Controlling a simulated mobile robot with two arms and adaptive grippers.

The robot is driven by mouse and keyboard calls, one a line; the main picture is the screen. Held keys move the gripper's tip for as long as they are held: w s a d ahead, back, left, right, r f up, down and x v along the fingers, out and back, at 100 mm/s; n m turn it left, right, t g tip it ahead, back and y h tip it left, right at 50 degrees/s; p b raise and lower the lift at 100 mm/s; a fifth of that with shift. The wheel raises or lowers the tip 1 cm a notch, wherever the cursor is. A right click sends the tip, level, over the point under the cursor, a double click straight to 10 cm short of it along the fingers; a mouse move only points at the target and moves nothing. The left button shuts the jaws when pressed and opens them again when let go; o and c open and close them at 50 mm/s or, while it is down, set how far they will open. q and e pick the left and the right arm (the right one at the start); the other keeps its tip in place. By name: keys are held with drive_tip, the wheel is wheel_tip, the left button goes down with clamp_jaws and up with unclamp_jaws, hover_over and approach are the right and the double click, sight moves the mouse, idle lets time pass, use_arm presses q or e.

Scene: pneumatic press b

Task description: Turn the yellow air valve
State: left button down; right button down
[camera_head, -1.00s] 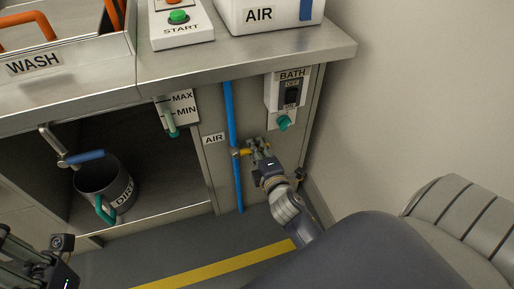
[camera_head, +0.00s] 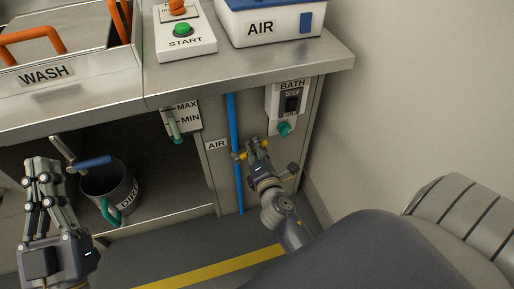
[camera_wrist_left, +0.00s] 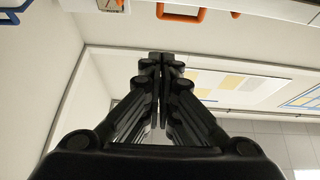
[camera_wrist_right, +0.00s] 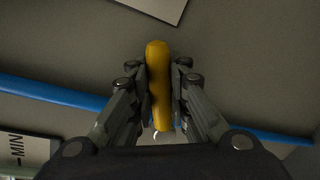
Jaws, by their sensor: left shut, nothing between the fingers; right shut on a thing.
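The yellow air valve handle (camera_wrist_right: 159,85) lies between the fingers of my right gripper (camera_wrist_right: 160,88) in the right wrist view, with a finger on each side. In the head view the yellow valve (camera_head: 241,155) sits on the blue air pipe (camera_head: 236,180), to the right of the AIR label (camera_head: 216,145). My right gripper (camera_head: 256,147) is shut on its handle and hides part of it. My left gripper (camera_head: 42,170) is raised at the left, in front of the open shelf. Its fingers are together and empty, also in the left wrist view (camera_wrist_left: 160,60).
A dark bucket (camera_head: 108,185) with a teal handle stands in the open shelf near a blue-handled lever (camera_head: 93,162). The BATH switch box (camera_head: 290,98) with a teal knob is above right of my right gripper. A plain wall closes the right side.

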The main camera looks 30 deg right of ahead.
use_arm(q)
drive_tip(key=shift+w+f+g, duration=0.25)
drive_tip(key=shift+f+g, duration=0.05)
drive_tip(key=shift+f, duration=0.15)
drive_tip(key=shift+w+f+g, duration=0.2)
drive_tip(key=shift+f+g, duration=0.1)
drive_tip(key=shift+f, duration=0.15)
use_arm(e)
drive_tip(key=shift+a+r+n, duration=0.25)
drive_tip(key=shift+r+n, duration=0.1)
drive_tip(key=shift+n, duration=0.35)
drive_tip(key=c, duration=1.5)
unclamp_jaws()
wheel_tip(320, 180, up, 10)
drive_tip(key=shift+r, duration=0.1)
